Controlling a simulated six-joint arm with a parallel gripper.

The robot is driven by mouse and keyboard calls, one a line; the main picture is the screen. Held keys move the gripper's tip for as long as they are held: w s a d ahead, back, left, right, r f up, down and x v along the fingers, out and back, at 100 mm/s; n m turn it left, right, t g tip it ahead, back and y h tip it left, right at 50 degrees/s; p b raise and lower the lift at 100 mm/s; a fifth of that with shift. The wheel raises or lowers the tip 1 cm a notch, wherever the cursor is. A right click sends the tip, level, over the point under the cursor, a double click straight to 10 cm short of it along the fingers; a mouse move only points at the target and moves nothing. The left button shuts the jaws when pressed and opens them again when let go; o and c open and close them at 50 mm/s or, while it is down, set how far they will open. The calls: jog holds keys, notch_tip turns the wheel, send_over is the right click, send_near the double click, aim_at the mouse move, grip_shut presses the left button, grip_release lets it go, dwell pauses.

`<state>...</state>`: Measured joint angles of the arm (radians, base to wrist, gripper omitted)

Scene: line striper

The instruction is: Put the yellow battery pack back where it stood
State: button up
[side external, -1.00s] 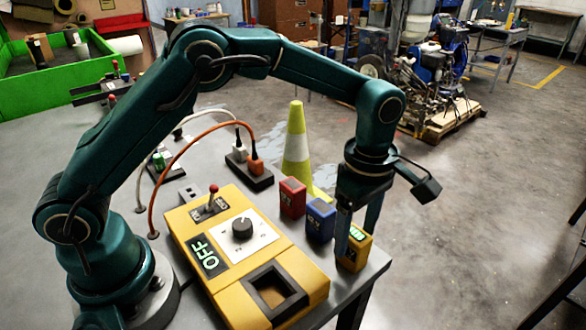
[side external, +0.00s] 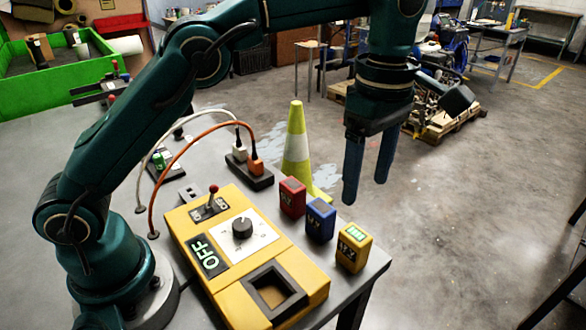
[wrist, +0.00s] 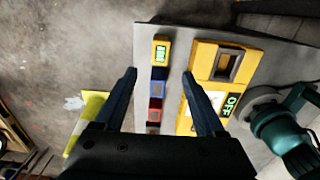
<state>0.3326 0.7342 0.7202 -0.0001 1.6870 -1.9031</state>
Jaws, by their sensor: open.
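The yellow battery pack (side external: 353,248) stands upright on the table near its right edge, at the end of a row with a blue pack (side external: 320,220) and a red pack (side external: 292,197). A green display shows on its top, also in the wrist view (wrist: 161,53). My gripper (side external: 363,192) is open and empty, raised above the packs and apart from them. In the wrist view its fingers (wrist: 160,73) spread to either side of the row. The yellow machine (side external: 245,255) has an empty dark-framed square socket (side external: 272,293) and an OFF label.
A power strip (side external: 248,173) with white and orange cables lies behind. A yellow-green cone (side external: 297,150) stands behind the packs.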

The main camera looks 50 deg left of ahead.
jog(key=s+a+r+m+t, duration=0.3)
jog(key=s+a+r+m, duration=0.3)
jog(key=s+a+m, duration=0.25)
jog(key=s+a+f+m+t, duration=0.2)
jog(key=s+a+f+m, duration=0.1)
jog(key=s+f+m, duration=0.3)
jog(key=s+m, duration=0.2)
jog(key=m, duration=0.1)
jog(key=shift+s+t, duration=0.15)
jog(key=shift+t, duration=0.15)
jog(key=shift+f+m, duration=0.1)
jog(key=shift+m, duration=0.15)
dwell(0.6)
